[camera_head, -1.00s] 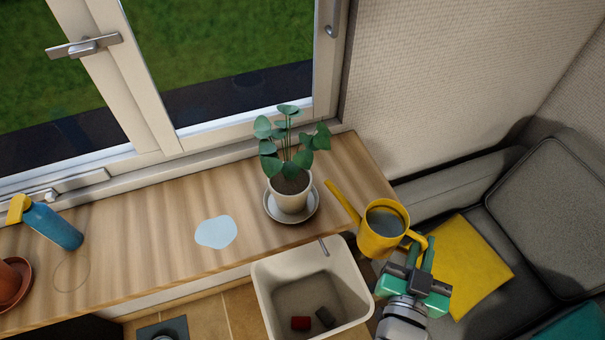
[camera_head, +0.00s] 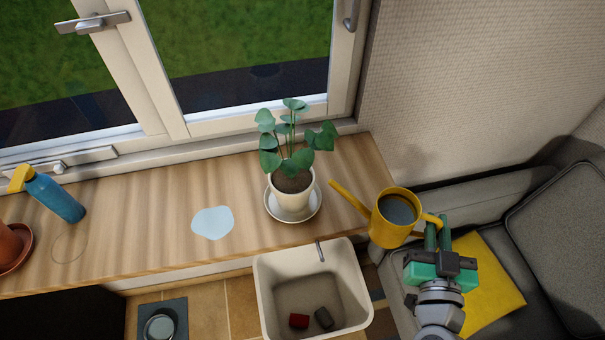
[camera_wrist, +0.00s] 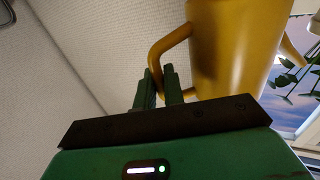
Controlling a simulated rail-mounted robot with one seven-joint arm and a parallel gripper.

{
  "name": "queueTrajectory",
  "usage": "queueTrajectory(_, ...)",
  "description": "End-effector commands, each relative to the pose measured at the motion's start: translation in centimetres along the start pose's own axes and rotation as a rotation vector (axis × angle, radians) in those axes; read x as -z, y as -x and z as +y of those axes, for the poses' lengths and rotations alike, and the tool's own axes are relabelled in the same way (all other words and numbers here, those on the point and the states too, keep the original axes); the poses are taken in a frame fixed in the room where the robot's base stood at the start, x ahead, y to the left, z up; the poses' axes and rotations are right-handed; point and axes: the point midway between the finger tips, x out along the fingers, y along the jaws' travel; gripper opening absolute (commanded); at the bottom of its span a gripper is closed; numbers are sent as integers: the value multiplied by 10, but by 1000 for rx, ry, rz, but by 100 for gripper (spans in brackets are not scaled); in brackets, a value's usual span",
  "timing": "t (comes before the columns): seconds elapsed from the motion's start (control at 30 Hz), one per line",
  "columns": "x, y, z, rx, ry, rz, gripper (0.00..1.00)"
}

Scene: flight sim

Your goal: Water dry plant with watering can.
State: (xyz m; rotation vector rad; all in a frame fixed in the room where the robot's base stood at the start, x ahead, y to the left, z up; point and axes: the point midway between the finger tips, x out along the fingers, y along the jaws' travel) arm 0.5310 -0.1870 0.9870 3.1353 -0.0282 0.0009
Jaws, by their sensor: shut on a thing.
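A yellow watering can (camera_head: 388,230) with dark water inside is held in the air, roughly upright, right of the counter's end. Its spout points up and left toward the plant. My gripper (camera_head: 436,222) is shut on the can's handle, on its right side. In the wrist view my gripper (camera_wrist: 160,85) is closed around the handle of the can (camera_wrist: 228,45). The green leafy plant (camera_head: 290,150) stands in a white pot on a saucer (camera_head: 308,215), left of the spout tip and apart from it. Dark soil shows in the pot. Plant leaves (camera_wrist: 295,78) also show in the wrist view.
A white bin (camera_head: 265,290) with a red and a dark item stands below the counter's front edge. A pale puddle (camera_head: 212,223) and a blue spray bottle (camera_head: 55,198) are on the wooden counter (camera_head: 150,225). A sofa with a yellow cushion (camera_head: 490,285) is at right.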

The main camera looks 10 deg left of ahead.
Motion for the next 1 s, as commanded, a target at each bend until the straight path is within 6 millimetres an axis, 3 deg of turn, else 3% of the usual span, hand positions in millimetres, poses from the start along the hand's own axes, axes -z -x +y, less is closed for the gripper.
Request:
queueTrajectory(0.37, 30, -3, -13, 2, 143, -25, 0)
queueTrajectory(1.0, 36, -4, -17, 1, 192, -35, 0)
